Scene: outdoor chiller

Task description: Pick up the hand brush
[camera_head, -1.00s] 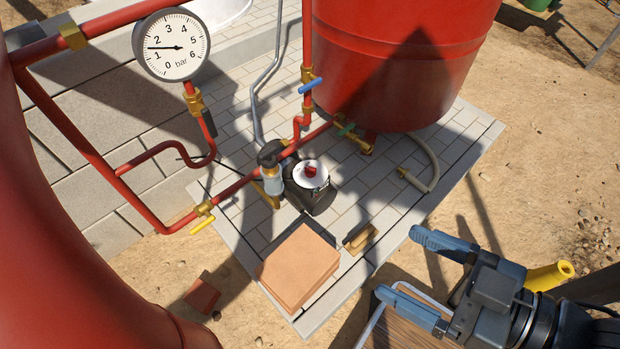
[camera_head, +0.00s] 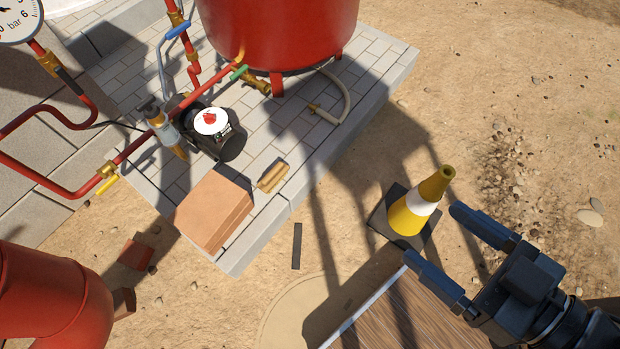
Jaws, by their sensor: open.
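A small tan wooden piece (camera_head: 272,177), which looks like the hand brush, lies on the grey paving near its front edge. It is right of the terracotta slabs; its bristles are hard to make out at this size. My gripper (camera_head: 432,232) is at the lower right with its two blue fingers spread apart and nothing between them. It is well to the right of the brush and apart from it.
Terracotta slabs (camera_head: 213,212) are stacked beside the brush. A black pump (camera_head: 224,142), red pipes and a red tank (camera_head: 280,30) stand behind. A yellow and white cone (camera_head: 411,216) is by my fingers. A wooden top (camera_head: 420,315) lies below them. Sand at right is mostly open.

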